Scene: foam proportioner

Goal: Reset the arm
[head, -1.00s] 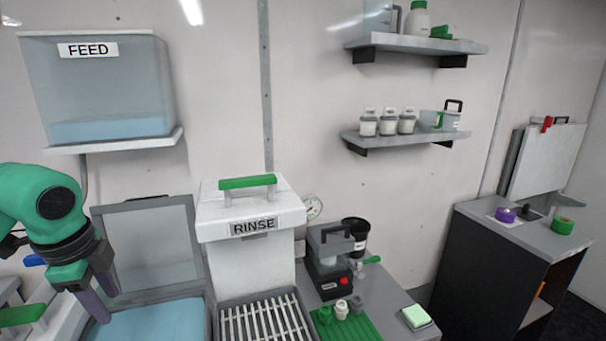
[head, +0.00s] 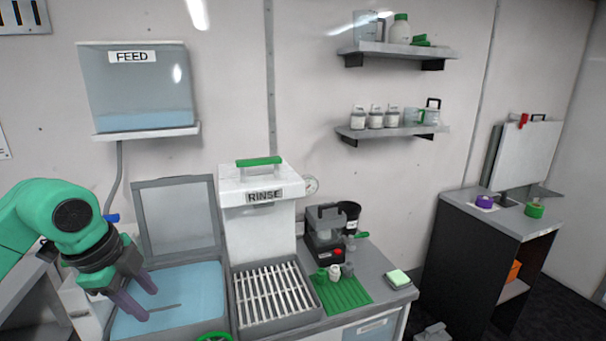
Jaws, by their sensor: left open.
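My left arm comes in from the left, green with a dark wrist. Its gripper (head: 142,300) has two purple-grey fingers, spread apart with nothing between them. It is over the open-lidded basin of blue liquid (head: 195,290), near its left side. A thin dark stick-like thing (head: 165,308) shows at the liquid just right of the fingertips; I cannot tell whether they touch. My right gripper is not in view.
The white RINSE box (head: 258,220) with a green handle stands behind a slatted rack (head: 272,298). Right of it are a small black machine (head: 325,238), a green mat (head: 342,291) and a sponge (head: 397,278). The FEED tank (head: 138,90) sits on a wall shelf. A dark cabinet (head: 475,255) stands right.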

